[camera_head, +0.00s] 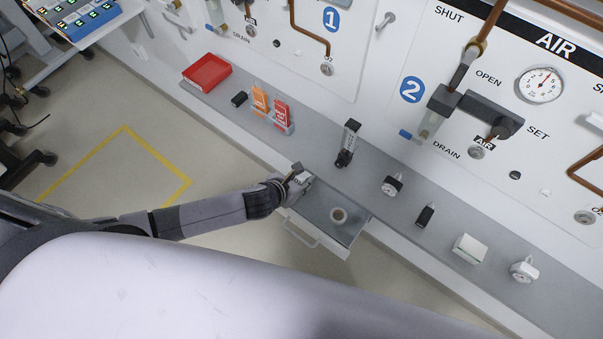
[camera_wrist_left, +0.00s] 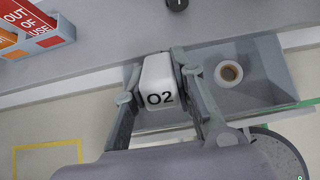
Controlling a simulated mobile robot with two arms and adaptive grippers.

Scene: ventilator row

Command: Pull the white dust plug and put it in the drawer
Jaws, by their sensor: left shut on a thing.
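My left gripper (camera_head: 297,178) is shut on a white block marked O2, which shows clearly between the fingers in the left wrist view (camera_wrist_left: 158,80). I cannot tell whether this block is the dust plug. The gripper is at the left end of the open drawer (camera_head: 352,224), which also shows in the left wrist view (camera_wrist_left: 268,88); their height difference is unclear. A pale ring-shaped roll (camera_head: 339,215) lies in the drawer, with bare floor around it. A small white round piece (camera_head: 545,192) is on the wall panel. My right gripper is not in view.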

